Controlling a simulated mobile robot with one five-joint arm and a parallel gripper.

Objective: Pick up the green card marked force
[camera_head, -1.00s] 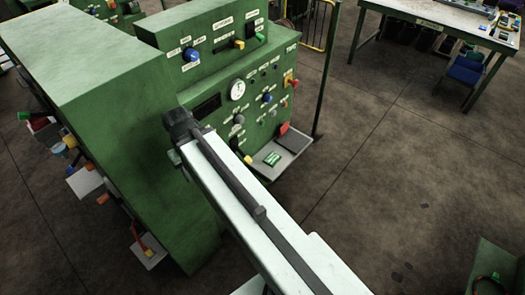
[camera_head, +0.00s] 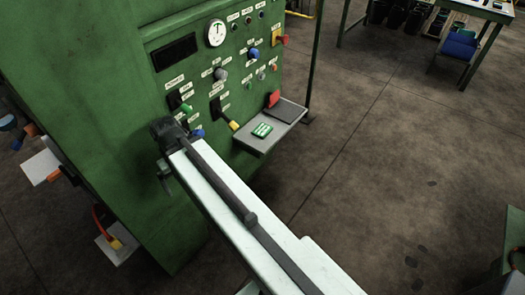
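A small green card (camera_head: 262,130) with light markings lies flat on a grey shelf (camera_head: 247,141) that juts from the front of a green machine. The writing on the card is too small to read. My arm reaches from the bottom of the picture up toward the machine, and its dark end (camera_head: 168,132) is left of the shelf, apart from the card. The gripper's fingers cannot be made out clearly there, so I cannot tell whether they are open or shut.
The green machine (camera_head: 115,60) has a gauge (camera_head: 216,33), labelled switches and coloured knobs above the shelf. A dark flat item (camera_head: 284,111) and a red piece (camera_head: 273,98) are at the shelf's right part. A dark post (camera_head: 314,60) stands behind.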

